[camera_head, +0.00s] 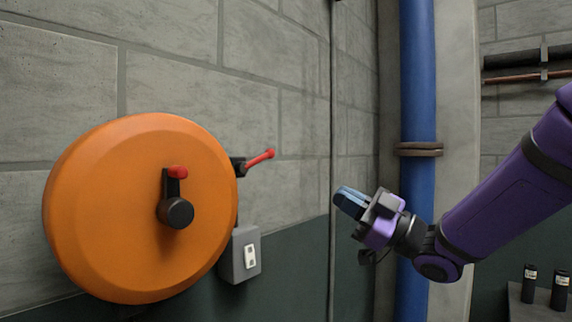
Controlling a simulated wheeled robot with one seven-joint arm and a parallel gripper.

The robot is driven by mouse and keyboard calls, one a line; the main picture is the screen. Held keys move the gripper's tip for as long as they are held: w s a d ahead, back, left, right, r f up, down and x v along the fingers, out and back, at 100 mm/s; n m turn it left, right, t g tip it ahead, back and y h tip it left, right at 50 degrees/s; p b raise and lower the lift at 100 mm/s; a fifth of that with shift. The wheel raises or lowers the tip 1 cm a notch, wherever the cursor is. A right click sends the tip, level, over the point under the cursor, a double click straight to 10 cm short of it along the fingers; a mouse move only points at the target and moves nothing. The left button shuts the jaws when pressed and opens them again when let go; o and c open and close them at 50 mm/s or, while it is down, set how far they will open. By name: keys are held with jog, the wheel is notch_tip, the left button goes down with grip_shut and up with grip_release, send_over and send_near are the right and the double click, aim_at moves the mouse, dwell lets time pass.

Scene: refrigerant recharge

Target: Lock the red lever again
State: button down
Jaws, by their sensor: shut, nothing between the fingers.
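A red lever (260,158) sticks out from a dark mount at the right edge of a round orange cover (105,215) on the wall. It points right and slightly up. A second, short red-tipped handle (177,173) stands upright on a black knob (176,213) on the face of the cover. I cannot tell from this view whether the lever is locked. My gripper (344,198) is shut and empty. It is to the right of the red lever and lower in the picture, clearly apart from it, with its fingers pointing left.
A grey switch box (239,257) is on the wall below the lever. A thin vertical conduit (332,120) and a thick blue pipe (418,80) stand to the right. Two dark canisters (559,288) stand on a surface at the lower right. The space between lever and gripper looks free.

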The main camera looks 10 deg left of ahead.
aim_at(274, 153)
jog(key=shift+a+r, duration=0.1)
jog(key=x, duration=1.3)
jog(key=shift+a+r, duration=0.15)
jog(key=shift+a, duration=0.2)
jog(key=shift+r+n+g, duration=0.45)
jog(key=shift+n+g, duration=0.15)
jog(key=shift+n, duration=0.4)
jog(key=s+a+r+n+g+h, duration=0.2)
jog(key=s+r+n+g+h, duration=0.1)
jog(key=n, duration=0.9)
notch_tip(274, 153, up, 3)
jog(key=shift+s+a+f+g+h, duration=0.2)
jog(key=shift+s+g+h, duration=0.2)
jog(key=shift+g+h, duration=0.5)
